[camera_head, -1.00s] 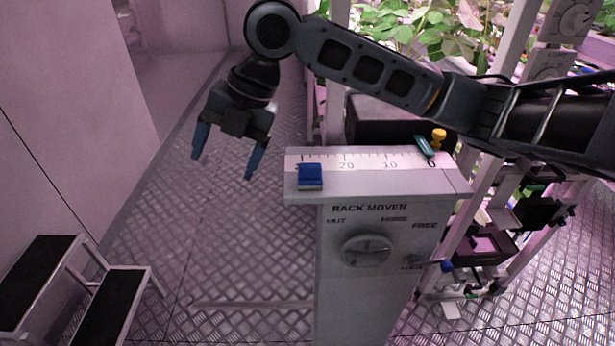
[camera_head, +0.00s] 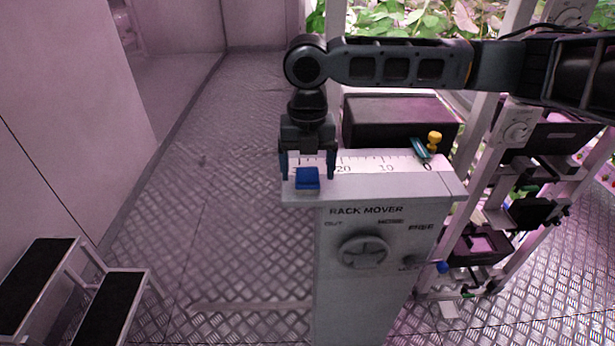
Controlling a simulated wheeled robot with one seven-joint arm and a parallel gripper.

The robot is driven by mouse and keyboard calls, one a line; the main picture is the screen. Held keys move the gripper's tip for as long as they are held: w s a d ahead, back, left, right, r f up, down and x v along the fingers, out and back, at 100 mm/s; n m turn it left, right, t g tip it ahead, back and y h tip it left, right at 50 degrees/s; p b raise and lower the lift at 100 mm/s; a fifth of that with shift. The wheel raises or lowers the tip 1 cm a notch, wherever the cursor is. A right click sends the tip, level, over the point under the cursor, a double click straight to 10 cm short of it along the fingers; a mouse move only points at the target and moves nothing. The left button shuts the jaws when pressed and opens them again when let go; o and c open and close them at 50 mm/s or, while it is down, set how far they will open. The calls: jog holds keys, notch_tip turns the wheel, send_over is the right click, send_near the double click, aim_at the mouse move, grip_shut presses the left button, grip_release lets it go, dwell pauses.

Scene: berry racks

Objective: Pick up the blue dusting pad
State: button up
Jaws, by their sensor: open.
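The blue dusting pad (camera_head: 307,177) is a small block with a blue top and a pale lower edge. It lies on the left end of the top of the grey rack mover cabinet (camera_head: 390,188), near its front edge. My gripper (camera_head: 307,172) points down at the pad. It is open, with one blue-tipped finger on the left of the pad and the other on the right. The fingertips appear close to the cabinet top. I cannot tell whether they touch the pad or how exactly they line up with it in depth.
A printed scale strip (camera_head: 375,163) runs along the cabinet top. A teal tool (camera_head: 420,150) and a yellow knob-like piece (camera_head: 434,141) are at its right end. A dark box (camera_head: 398,118) stands behind. Black steps (camera_head: 38,285) are at the lower left. Open floor lies left of the cabinet.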

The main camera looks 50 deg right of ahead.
aim_at(307, 169)
jog(key=shift+f, duration=0.6)
jog(key=shift+c, duration=0.5)
jog(key=c, duration=1)
jog(key=shift+r, duration=0.15)
notch_tip(307, 169, up, 10)
jog(key=shift+f+b, duration=0.1)
jog(key=shift+b, duration=0.45)
